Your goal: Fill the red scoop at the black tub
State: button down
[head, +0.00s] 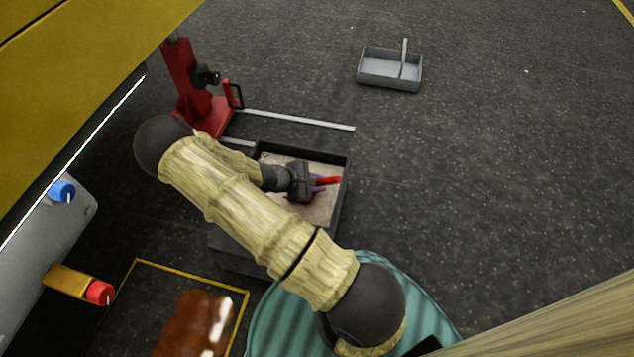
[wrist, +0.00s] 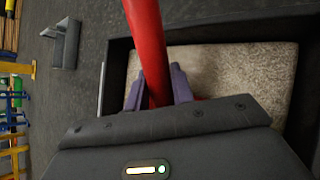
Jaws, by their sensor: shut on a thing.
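The black tub (head: 345,196) stands on the floor at the middle of the head view, with a pale grainy fill (head: 318,211) inside. Its dark wall and the fill (wrist: 225,70) also show in the wrist view. My gripper (head: 312,186) is over the tub, within its rim as seen from the head. It is shut on the red scoop (head: 329,180). In the wrist view the red handle (wrist: 148,45) runs between the two purple fingers (wrist: 158,88). The scoop's bowl is hidden, so I cannot tell whether it holds any fill.
A grey tray (head: 390,70) with an upright piece lies on the floor at the back right. A red stand (head: 200,105) with pale legs is behind the tub. A brown glossy object (head: 195,322) lies inside a yellow floor outline. The floor at right is clear.

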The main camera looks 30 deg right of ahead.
jog(key=shift+a+r+p, duration=0.2)
jog(key=shift+r+p, duration=0.5)
jog(key=shift+p, duration=0.35)
jog(key=shift+d+r, duration=0.1)
jog(key=shift+r, duration=0.2)
jog(key=r+p, duration=0.7)
jog(key=r, duration=0.1)
jog(key=shift+s+a+r+p, duration=0.15)
jog(key=shift+a+p, duration=0.1)
jog(key=shift+p, duration=0.15)
jog(key=w+a+r+n+t+y+p, duration=0.2)
jog(key=a+r+n+t+p, duration=0.1)
jog(key=a+n+t+p, duration=0.15)
jog(key=w+a+r+n+t+y+p, duration=0.1)
jog(key=w+a+r+n+t+p, duration=0.1)
jog(key=w+a+n+t+p, duration=0.25)
jog(key=w+a+r+n+y+p, duration=0.2)
jog(key=w+a+r+n+y, duration=0.1)
jog(key=r+n, duration=0.1)
jog(key=w+a+r+n+t+y+p, duration=0.1)
jog(key=w+a+r+n+y+p, duration=0.2)
jog(key=r, duration=0.4)
jog(key=n+y, duration=0.1)
jog(key=n, duration=0.1)
jog(key=shift+w+r+n+t, duration=0.15)
jog(key=shift+r+n+t, duration=0.05)
jog(key=shift+n+t, duration=0.1)
